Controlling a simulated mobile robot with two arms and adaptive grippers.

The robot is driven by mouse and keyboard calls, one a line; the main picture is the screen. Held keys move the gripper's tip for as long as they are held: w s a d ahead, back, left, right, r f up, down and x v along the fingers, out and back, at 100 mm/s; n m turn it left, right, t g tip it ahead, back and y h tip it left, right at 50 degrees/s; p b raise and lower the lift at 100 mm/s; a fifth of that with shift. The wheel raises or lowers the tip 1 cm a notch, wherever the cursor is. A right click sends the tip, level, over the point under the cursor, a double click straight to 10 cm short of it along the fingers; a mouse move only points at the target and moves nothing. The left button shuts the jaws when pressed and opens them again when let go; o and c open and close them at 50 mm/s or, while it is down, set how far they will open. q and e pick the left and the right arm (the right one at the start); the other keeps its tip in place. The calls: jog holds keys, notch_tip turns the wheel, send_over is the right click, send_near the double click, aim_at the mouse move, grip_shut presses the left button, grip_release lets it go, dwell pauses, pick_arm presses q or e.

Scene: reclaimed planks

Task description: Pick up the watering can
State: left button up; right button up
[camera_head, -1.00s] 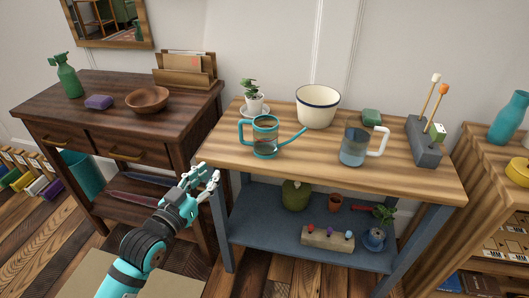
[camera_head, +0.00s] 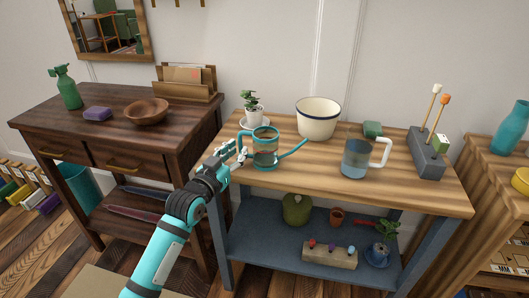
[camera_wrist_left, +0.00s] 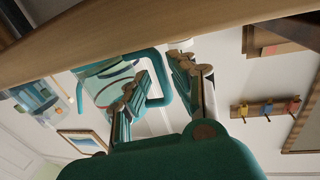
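The watering can (camera_head: 265,158) is see-through with teal bands, a teal handle on its left and a teal spout to the right. It stands upright near the left front of the wooden workbench (camera_head: 330,180). My left gripper (camera_head: 240,151) is at the can's handle side, its fingertips overlapping the handle in the head view. In the left wrist view, the fingers of the gripper (camera_wrist_left: 158,75) are apart, and the teal handle (camera_wrist_left: 165,88) of the can (camera_wrist_left: 100,72) shows between them. I cannot tell whether they touch it. My right gripper is not in view.
A potted plant (camera_head: 252,107) and a cream pot (camera_head: 317,120) stand behind the can. A clear mug (camera_head: 356,160) with a white handle stands to its right. The workbench edge (camera_wrist_left: 120,35) crosses the left wrist view. A dark desk (camera_head: 120,125) stands to the left.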

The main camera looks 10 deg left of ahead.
pick_arm(q)
jog(key=shift+x, duration=1.5)
jog(key=shift+a+f, duration=0.1)
grip_shut()
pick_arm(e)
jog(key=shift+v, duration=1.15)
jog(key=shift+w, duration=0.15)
